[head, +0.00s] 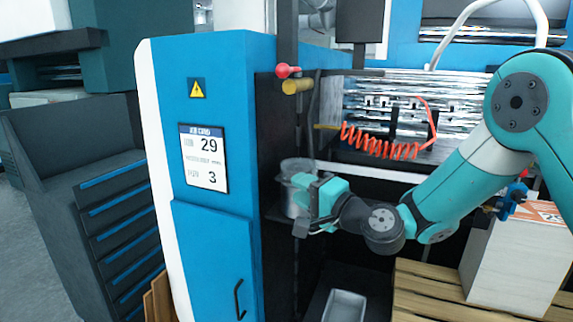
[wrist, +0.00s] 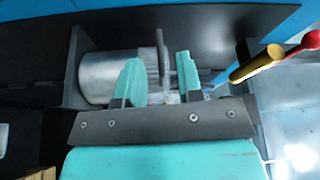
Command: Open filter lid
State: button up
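The filter is a grey metal cylinder (wrist: 98,78) fixed to the dark machine side; it also shows in the head view (head: 292,203), upright beside the blue cabinet. Its lid (head: 297,165) is a pale round cap on top. In the wrist view the lid's rim (wrist: 160,50) stands as a thin disc at the cylinder's end, and the lid looks closed. My gripper (head: 306,186) is at the filter's upper part. In the wrist view the teal fingers of my gripper (wrist: 159,70) are apart, one on each side of the rim. Contact is unclear.
A red-knobbed yellow lever (head: 292,79) juts out above the filter. A coiled orange hose (head: 380,145) hangs in front of shiny rollers. A grey tray (head: 345,305) lies below. A pale box (head: 515,262) stands on a wooden pallet (head: 425,295) at the right.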

aim_at(286, 181)
jog(key=p+x, duration=0.2)
jog(key=x, duration=0.3)
jog(key=shift+f, duration=0.1)
grip_shut()
